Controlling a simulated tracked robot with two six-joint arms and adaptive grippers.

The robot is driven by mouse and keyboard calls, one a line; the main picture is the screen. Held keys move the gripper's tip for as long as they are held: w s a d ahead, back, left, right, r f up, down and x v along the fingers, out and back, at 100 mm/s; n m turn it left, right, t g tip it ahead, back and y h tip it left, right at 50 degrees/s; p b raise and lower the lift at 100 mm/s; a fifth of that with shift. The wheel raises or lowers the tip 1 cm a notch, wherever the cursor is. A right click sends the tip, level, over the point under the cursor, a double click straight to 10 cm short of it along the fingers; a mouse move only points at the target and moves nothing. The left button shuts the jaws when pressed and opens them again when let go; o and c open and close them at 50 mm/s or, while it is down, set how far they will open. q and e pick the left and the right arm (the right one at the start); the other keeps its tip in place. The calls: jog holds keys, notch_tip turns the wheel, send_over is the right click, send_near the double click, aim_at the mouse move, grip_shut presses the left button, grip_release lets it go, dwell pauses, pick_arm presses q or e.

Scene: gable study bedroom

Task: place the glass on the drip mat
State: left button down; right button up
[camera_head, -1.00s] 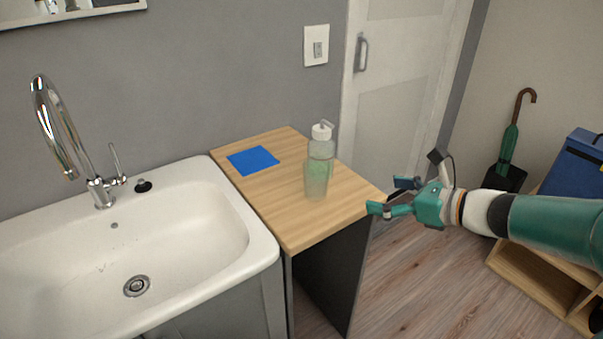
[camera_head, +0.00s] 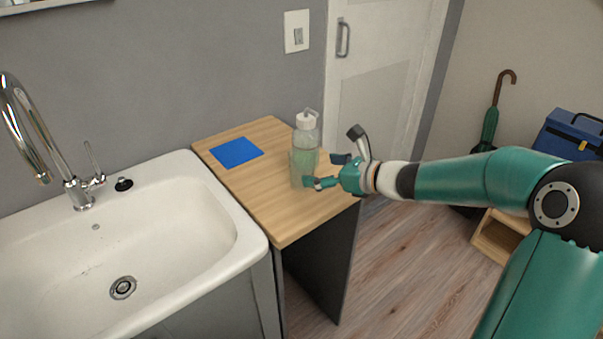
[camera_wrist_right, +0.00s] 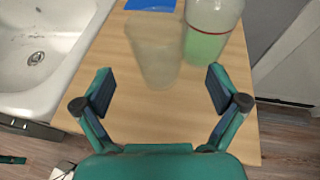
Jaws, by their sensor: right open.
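The glass (camera_wrist_right: 155,50) is a clear tumbler standing upright on the wooden counter. In the head view the glass (camera_head: 302,170) overlaps the bottle behind it. The drip mat (camera_head: 237,152) is a flat blue square further back on the counter, bare on top; its near edge shows in the wrist view (camera_wrist_right: 150,4). My right gripper (camera_head: 325,171) is open at the counter's right side, close to the glass. In the wrist view the right gripper's fingers (camera_wrist_right: 160,89) are spread, with the glass ahead between their lines and nothing held. My left gripper is not seen.
A bottle with a white cap (camera_head: 306,122) and greenish contents stands close beside the glass, to its right in the wrist view (camera_wrist_right: 210,30). A white sink (camera_head: 180,220) adjoins the counter's left side. The counter (camera_head: 285,220) is clear at the front.

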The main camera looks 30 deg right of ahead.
aim_at(313, 167)
jog(key=x, duration=0.5)
jog(key=shift+p, duration=0.3)
jog(key=shift+c, duration=0.3)
jog(key=shift+r, duration=0.1)
jog(key=c, duration=1.4)
jog(key=shift+r, duration=0.15)
